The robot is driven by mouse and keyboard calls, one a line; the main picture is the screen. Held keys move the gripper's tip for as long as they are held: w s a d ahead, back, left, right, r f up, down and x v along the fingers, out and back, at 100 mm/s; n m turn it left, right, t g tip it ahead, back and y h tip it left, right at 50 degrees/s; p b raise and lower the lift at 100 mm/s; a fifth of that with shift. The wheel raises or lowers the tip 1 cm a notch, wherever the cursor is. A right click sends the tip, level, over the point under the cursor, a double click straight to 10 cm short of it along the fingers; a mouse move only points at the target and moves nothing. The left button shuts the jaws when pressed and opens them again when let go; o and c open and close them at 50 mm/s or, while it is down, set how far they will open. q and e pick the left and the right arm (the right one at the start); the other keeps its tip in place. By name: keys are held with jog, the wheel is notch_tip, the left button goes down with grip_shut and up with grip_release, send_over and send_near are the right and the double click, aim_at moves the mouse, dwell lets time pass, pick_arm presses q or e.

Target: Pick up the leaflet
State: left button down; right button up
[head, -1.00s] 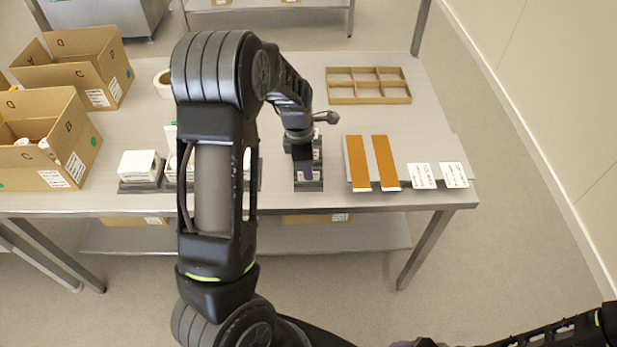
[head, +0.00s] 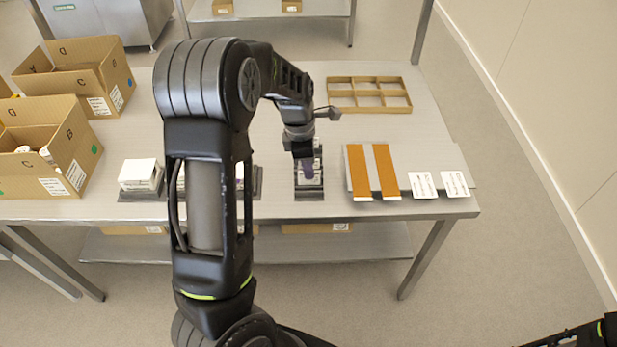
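White printed paper that looks like leaflets (head: 313,181) lies in a dark holder (head: 309,195) near the front edge of the table. My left gripper (head: 308,168) points down at this holder, with its purple fingertips over the paper and covering part of it. I cannot tell whether the fingers touch the paper or whether they are open or shut. My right gripper is out of view; only part of my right arm shows at the bottom right corner.
Two orange-brown strips (head: 357,170) (head: 386,168) and two white printed cards (head: 422,185) (head: 455,184) lie to the right. A divided cardboard tray (head: 369,109) stands behind. Small white boxes (head: 140,173) and open cartons (head: 45,165) are at left. My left arm hides part of the table.

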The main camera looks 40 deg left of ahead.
pick_arm(q)
notch_tip(320, 180, up, 6)
jog(key=shift+r, duration=0.1)
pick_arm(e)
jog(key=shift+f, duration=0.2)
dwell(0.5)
pick_arm(q)
jog(key=w+d+m+g, duration=0.1)
jog(key=w+d+m, duration=0.1)
jog(key=d+m, duration=0.6)
jog(key=w+d+m+g+y, duration=0.1)
jog(key=w+d+m, duration=0.1)
jog(key=d+m, duration=0.7)
jog(key=m, duration=0.8)
jog(key=shift+d, duration=0.15)
